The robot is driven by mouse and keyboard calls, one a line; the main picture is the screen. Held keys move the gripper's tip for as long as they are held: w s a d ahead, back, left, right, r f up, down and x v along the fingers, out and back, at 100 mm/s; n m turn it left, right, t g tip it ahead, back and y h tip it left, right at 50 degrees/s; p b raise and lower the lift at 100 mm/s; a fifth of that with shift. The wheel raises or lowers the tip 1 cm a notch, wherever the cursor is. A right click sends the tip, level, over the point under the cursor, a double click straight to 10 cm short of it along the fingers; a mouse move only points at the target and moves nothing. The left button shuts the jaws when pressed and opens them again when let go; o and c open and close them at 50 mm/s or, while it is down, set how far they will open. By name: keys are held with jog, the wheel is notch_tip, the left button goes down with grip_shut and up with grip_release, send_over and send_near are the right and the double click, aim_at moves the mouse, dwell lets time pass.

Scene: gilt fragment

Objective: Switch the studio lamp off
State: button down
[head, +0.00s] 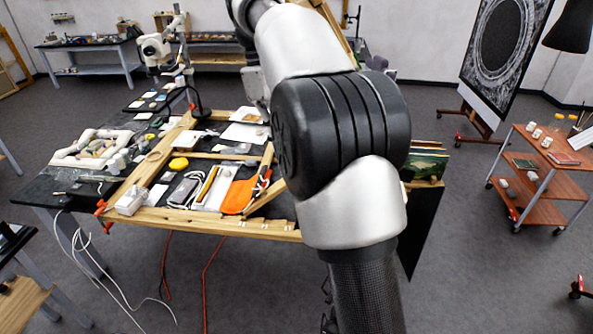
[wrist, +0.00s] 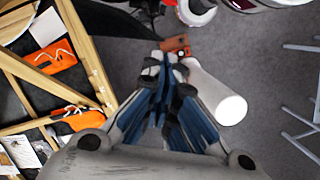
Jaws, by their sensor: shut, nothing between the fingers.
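In the wrist view my gripper (wrist: 165,62) is shut, with its fingertips together and nothing between them. Just beyond the tips is a small brown-orange block (wrist: 174,44) with a small red and light spot at its right end, which looks like a switch. A white cylinder (wrist: 212,92) with a very bright round end lies just right of the fingers; it may be the studio lamp, lit. I cannot tell whether the fingertips touch the block. In the head view my arm hides the gripper and these things.
A black hanging shade (head: 571,27), an easel picture (head: 503,45) and a brown trolley (head: 545,150) stand right. Bare floor (head: 455,240) lies between bench and trolley.

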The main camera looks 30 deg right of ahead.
jog(key=s+d+f+b, duration=0.2)
jog(key=s+f, duration=0.3)
jog(key=f, duration=0.5)
jog(key=shift+s+d, duration=0.3)
jog(key=shift+d, duration=0.1)
jog(key=shift+f, duration=0.1)
jog(key=g+p, duration=0.1)
jog(key=p, duration=0.1)
jog(key=s+f+n+h+p, duration=0.1)
jog(key=p, duration=0.1)
jog(key=shift+a+g+h, duration=0.2)
jog(key=shift+g+h, duration=0.1)
jog(key=shift+g, duration=0.1)
